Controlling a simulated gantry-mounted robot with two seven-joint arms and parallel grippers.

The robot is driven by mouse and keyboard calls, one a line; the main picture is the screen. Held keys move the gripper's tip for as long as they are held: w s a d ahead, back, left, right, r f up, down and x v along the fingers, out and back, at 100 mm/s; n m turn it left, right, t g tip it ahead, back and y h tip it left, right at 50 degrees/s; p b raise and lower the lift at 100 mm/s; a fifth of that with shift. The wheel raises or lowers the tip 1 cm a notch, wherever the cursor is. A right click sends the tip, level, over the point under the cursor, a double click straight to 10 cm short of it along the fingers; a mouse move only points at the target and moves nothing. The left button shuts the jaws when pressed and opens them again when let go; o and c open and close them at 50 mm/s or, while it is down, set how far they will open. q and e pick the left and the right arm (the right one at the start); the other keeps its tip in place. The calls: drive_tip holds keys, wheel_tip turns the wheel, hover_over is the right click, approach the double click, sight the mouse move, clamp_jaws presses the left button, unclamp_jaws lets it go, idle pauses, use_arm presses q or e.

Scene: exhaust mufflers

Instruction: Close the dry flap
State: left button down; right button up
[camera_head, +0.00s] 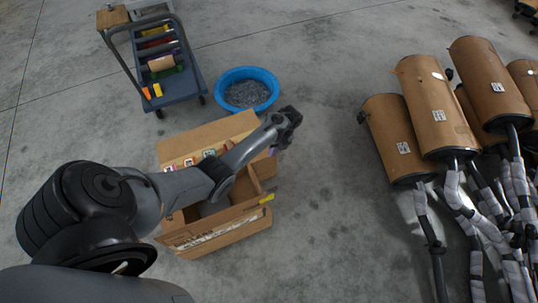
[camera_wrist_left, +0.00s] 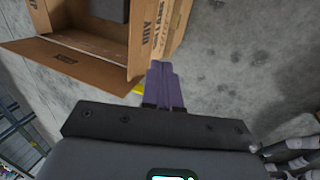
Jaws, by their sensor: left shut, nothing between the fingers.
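An open cardboard box (camera_head: 222,232) stands on the floor, partly hidden under my left arm; it also shows in the wrist view (camera_wrist_left: 112,62). Its far flap (camera_head: 205,137) and its near flap (camera_head: 225,240) are folded outward. Dark lettering on the box's side flap (camera_wrist_left: 150,35) in the wrist view is too small to read surely, so I cannot tell which flap is the dry one. My left gripper (camera_head: 287,122) is beyond the box's right side. In the wrist view its purple fingers (camera_wrist_left: 165,84) are shut and empty, close to the flap's edge. My right gripper is not in view.
A blue basin (camera_head: 247,74) stands just behind the box. A cart (camera_head: 180,88) with items stands at the back left. Several large brown-wrapped mufflers (camera_head: 433,105) with pipes fill the right. The floor between box and mufflers is clear.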

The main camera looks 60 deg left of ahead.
use_arm(q)
drive_tip(key=s+a+f+b, duration=0.1)
drive_tip(key=s+f+b, duration=0.2)
drive_tip(key=s+f, duration=0.4)
drive_tip(key=shift+f, duration=0.55)
